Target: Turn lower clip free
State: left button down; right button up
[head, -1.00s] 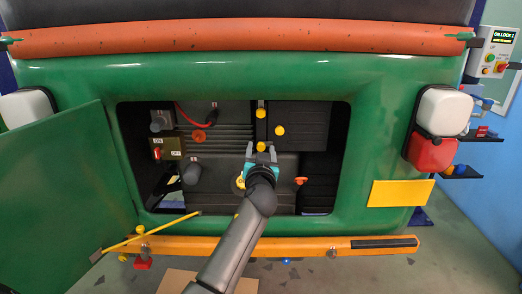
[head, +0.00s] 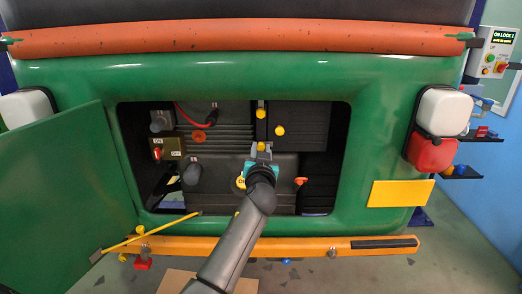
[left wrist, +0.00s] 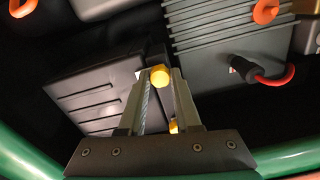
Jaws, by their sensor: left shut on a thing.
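The lower clip has a yellow knob (head: 261,145) and sits inside the open rear bay of the green vehicle. My left gripper (head: 262,151) reaches in from below and is shut on it. In the left wrist view the yellow knob (left wrist: 159,77) lies between the two fingertips. The upper clip, also with a yellow knob (head: 261,113), stands above it on the same dark upright strip. A second yellow spot (left wrist: 173,127), probably that upper knob, shows partly hidden behind the fingers in the left wrist view. My right gripper is out of view.
A dark ribbed box (head: 306,128) stands right of the clips, with another yellow knob (head: 280,130) near its left edge. A finned grey unit (head: 215,133) with a red cable is to the left. The green bay frame (head: 342,205) surrounds the opening. The green door (head: 75,190) hangs open left.

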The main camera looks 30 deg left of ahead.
pick_arm(q)
jog(key=shift+m, duration=0.3)
jog(key=m, duration=0.3)
jog(key=shift+p, duration=0.4)
jog(key=m+p, duration=0.1)
jog(key=m, duration=0.4)
jog(key=m+p, duration=0.1)
jog(key=m, duration=0.3)
jog(key=shift+m, duration=0.3)
jog(key=shift+f+m+p, duration=0.1)
jog(key=shift+m+p, duration=0.85)
jog(key=shift+m, duration=1.35)
jog(key=c, duration=0.6)
grip_release()
